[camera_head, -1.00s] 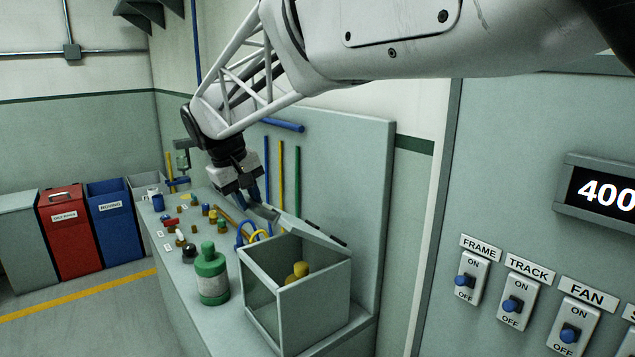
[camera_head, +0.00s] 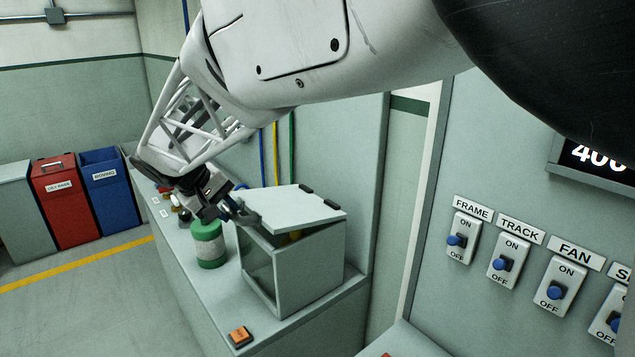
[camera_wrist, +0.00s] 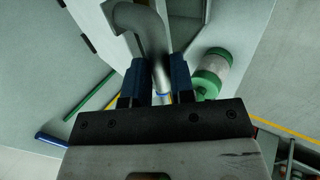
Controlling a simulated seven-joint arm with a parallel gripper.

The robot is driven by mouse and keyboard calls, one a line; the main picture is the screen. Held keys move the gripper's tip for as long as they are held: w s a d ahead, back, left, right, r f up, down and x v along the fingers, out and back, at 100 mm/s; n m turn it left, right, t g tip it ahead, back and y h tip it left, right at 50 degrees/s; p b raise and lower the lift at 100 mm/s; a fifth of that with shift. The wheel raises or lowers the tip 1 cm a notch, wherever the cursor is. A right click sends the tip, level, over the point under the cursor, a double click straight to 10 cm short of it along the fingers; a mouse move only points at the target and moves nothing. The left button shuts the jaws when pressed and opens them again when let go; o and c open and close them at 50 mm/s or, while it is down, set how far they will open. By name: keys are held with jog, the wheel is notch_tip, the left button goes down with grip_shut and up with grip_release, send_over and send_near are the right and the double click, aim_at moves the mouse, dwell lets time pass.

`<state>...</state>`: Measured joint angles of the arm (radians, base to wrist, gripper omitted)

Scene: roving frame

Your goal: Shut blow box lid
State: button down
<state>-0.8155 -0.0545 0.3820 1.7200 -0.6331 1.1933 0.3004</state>
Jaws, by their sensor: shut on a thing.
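The blow box (camera_head: 315,270) is a grey box with a glassy front side, standing on the bench. Its grey lid (camera_head: 297,204) is hinged on the far right side and is tilted part way down, with a gap over the near wall. My gripper (camera_head: 232,209) is at the lid's left edge, shut on the lid handle. In the wrist view the grey curved handle (camera_wrist: 150,28) runs between the blue fingers of my gripper (camera_wrist: 158,78).
A green bottle (camera_head: 208,243) stands just left of the box, close below my gripper. An orange button (camera_head: 240,336) is at the bench's front edge. A switch panel (camera_head: 510,262) is at right. Bins (camera_head: 105,190) stand at far left, with clear floor before them.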

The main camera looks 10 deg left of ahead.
jog(key=f, duration=0.4)
jog(key=shift+s+a+f, duration=0.25)
jog(key=shift+f, duration=0.15)
jog(key=c, duration=1)
grip_release()
jog(key=shift+o, duration=0.2)
jog(key=shift+r, duration=0.15)
jog(key=s+d+r, duration=0.4)
jog(key=s+d, duration=0.6)
jog(key=s, duration=0.2)
jog(key=shift+s+r, duration=0.25)
jog(key=shift+r, duration=0.1)
